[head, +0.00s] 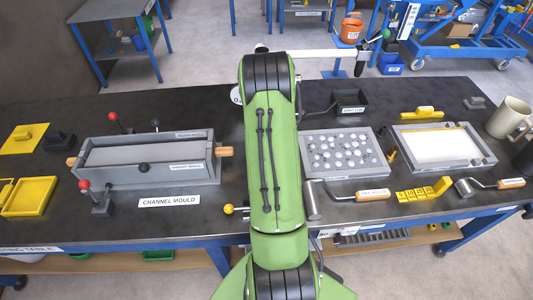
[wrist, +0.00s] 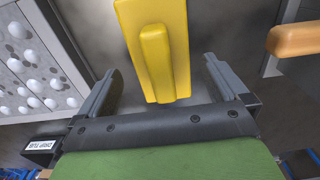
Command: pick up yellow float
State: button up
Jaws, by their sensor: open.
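The yellow float (wrist: 179,45) is a long flat block with a raised rib-like grip on top. In the wrist view it lies at top centre on the dark table, its lower end between my finger tips. My gripper (wrist: 158,78) is open, with one finger on each side of the float and a visible gap at both sides. It holds nothing. Whether the fingers are level with the float or above it I cannot tell. In the head view my green arm hides my gripper and the float.
A grey tray of white balls (head: 347,152) stands right of my arm, with a black drip tub (head: 350,102) behind it. The channel mould (head: 150,165) with wooden handles stands left. Other yellow pieces (head: 422,113) lie at right, including a stepped block (head: 425,189).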

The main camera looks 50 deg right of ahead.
notch_tip(320, 180, down, 4)
jog(key=shift+r, duration=0.4)
jog(key=c, duration=1)
